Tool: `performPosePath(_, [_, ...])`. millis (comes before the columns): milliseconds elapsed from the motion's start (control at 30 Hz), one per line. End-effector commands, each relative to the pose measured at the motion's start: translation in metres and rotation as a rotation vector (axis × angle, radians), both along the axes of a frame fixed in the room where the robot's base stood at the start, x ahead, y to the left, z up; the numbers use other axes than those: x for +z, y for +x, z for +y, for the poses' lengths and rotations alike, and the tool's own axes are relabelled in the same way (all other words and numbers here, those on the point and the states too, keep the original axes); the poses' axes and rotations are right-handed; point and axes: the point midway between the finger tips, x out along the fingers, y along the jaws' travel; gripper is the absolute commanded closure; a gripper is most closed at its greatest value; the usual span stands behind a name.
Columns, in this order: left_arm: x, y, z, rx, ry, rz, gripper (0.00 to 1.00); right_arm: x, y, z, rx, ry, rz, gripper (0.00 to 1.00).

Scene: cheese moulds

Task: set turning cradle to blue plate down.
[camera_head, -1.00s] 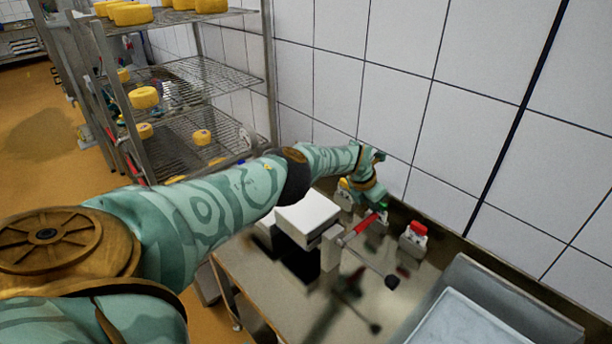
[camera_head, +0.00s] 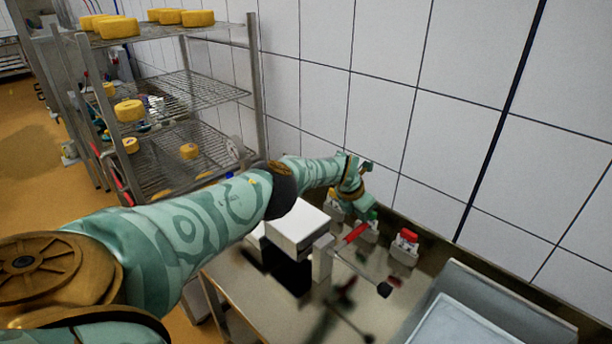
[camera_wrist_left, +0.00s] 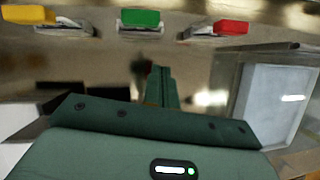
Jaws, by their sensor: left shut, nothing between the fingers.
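The turning cradle stands on the metal table, with a white plate (camera_head: 297,224) on top and a dark part below it. I see no blue plate face; the underside is hidden. My left gripper (camera_head: 362,204) is just behind the cradle, above the red handle and near the push buttons. In the left wrist view its fingers (camera_wrist_left: 155,86) are together and empty. I cannot make out the handle in that view. My right gripper is not in view.
Yellow, green (camera_wrist_left: 139,19) and red (camera_head: 407,237) push buttons stand along the wall. A grey tray or basin (camera_head: 480,310) is at the lower right. A wire rack (camera_head: 185,90) with yellow cheeses stands at the left. The tiled wall closes off the back.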

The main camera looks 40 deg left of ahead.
Motion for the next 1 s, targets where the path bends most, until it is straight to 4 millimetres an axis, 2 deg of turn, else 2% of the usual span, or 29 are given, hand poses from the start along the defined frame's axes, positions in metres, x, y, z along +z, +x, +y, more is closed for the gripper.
performPosePath(33, [-0.007,-0.004,-0.003,-0.007,0.000,0.012,1.00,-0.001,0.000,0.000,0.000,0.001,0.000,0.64])
performPosePath(167, [0.001,-0.004,-0.002,-0.007,0.000,0.011,1.00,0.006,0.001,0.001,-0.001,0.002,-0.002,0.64])
performPosePath(467, [0.051,-0.007,0.009,0.000,0.002,-0.002,1.00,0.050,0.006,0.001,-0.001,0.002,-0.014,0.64])
performPosePath(500, [0.044,0.000,0.009,0.002,0.002,-0.005,1.00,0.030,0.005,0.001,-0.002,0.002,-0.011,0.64])
performPosePath(767, [0.060,0.025,0.013,0.003,0.003,-0.003,1.00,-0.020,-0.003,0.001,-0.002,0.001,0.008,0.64])
performPosePath(1000, [0.075,0.043,0.016,0.001,0.002,-0.003,1.00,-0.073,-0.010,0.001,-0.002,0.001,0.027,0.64])
